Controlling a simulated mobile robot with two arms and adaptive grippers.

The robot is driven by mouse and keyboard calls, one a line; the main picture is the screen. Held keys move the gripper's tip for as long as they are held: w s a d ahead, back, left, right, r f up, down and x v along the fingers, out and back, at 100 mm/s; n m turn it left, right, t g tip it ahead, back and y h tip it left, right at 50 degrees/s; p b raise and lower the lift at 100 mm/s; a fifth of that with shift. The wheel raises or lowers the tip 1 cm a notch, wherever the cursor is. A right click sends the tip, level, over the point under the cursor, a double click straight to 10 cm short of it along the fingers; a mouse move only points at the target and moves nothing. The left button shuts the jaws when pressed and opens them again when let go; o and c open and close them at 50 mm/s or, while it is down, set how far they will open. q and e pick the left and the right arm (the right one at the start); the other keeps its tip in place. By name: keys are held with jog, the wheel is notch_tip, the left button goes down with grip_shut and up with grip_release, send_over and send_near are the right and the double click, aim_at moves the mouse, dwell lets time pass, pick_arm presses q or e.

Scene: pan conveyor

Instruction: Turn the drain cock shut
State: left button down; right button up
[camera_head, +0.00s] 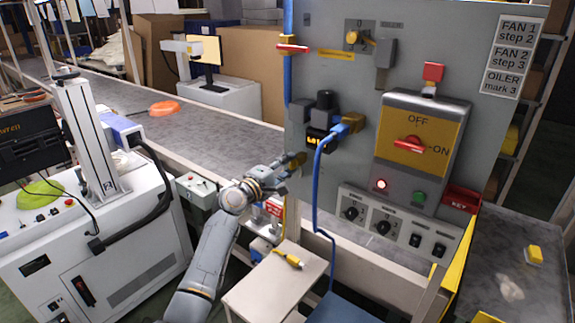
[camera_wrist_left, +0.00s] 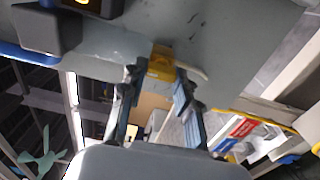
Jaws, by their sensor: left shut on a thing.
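A small yellow handle, which looks to be the drain cock (camera_wrist_left: 161,62), sits low at the left edge of the grey panel (camera_head: 340,165). In the left wrist view it is between my fingertips. My left gripper (camera_head: 290,165) reaches the panel's lower left and is shut on this handle; it also shows in the left wrist view (camera_wrist_left: 160,76). In the head view the fingers hide most of the handle, so I cannot tell its angle well. My right gripper is not in view.
A blue hose with a blue and yellow plug (camera_head: 350,124) hangs just right of my left gripper. A red rotary switch (camera_head: 409,144) is on the panel. A small table (camera_head: 262,295) stands below, and the conveyor (camera_head: 225,130) runs behind.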

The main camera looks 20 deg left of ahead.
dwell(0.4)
pick_arm(q)
jog(key=c, duration=1)
grip_release()
jog(key=shift+o, duration=0.2)
jog(key=shift+a, duration=0.1)
jog(key=v, duration=1.2)
